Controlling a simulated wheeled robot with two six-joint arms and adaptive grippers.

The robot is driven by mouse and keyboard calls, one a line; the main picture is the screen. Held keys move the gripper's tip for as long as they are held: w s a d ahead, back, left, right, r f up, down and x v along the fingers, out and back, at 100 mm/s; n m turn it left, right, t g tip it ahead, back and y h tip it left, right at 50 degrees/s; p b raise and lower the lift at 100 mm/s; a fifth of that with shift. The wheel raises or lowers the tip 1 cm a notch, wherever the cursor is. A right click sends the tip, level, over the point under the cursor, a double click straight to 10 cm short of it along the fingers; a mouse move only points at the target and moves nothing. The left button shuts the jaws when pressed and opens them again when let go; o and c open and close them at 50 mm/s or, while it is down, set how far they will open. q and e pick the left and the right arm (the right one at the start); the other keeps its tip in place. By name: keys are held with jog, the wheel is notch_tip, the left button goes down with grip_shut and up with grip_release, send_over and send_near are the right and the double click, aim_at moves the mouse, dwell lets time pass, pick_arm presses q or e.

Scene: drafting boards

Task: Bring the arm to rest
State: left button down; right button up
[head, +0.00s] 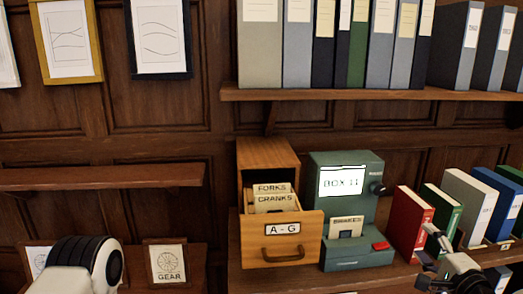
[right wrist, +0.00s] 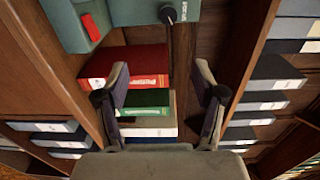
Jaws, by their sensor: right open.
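My right gripper (head: 426,256) is open and empty at the lower right of the head view, in front of the books on the lower shelf. In the right wrist view its two fingers (right wrist: 162,90) stand wide apart. A red book (right wrist: 125,64), a green book (right wrist: 145,103) and a pale book show beyond and between them. I see no contact with the books. A white and black link of my left arm shows at the lower left of the head view; its gripper is out of the picture.
A wooden card drawer (head: 303,234) marked A-G stands pulled out, with cards inside. Beside it is a green machine (head: 345,253) reading BOX 11, holding a card. A red book (head: 409,222) stands to its right. An upper shelf (head: 330,94) holds binders.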

jog(key=s+a+f+n+g, duration=0.2)
jog(key=s+a+f+g, duration=0.15)
jog(key=f, duration=0.55)
jog(key=s+a+f+n+g+y, duration=0.1)
jog(key=s+a+f+n+g, duration=0.25)
jog(key=f, duration=0.55)
jog(key=s+a+f+n+g, duration=0.1)
jog(key=s+a+f+g, duration=0.2)
jog(key=s+a+f, duration=0.5)
jog(key=s+f+n+g+h, duration=0.1)
jog(key=s+f+n+g, duration=0.3)
jog(key=s, duration=0.4)
jog(key=s+f+n+g+h, duration=0.1)
jog(key=s+f+n+g, duration=0.2)
jog(key=s+f+n, duration=0.3)
jog(key=s, duration=0.3)
jog(key=shift+s+d+f+g+h, duration=0.2)
jog(key=shift+s+d+g+h, duration=0.1)
jog(key=shift+d+g, duration=0.1)
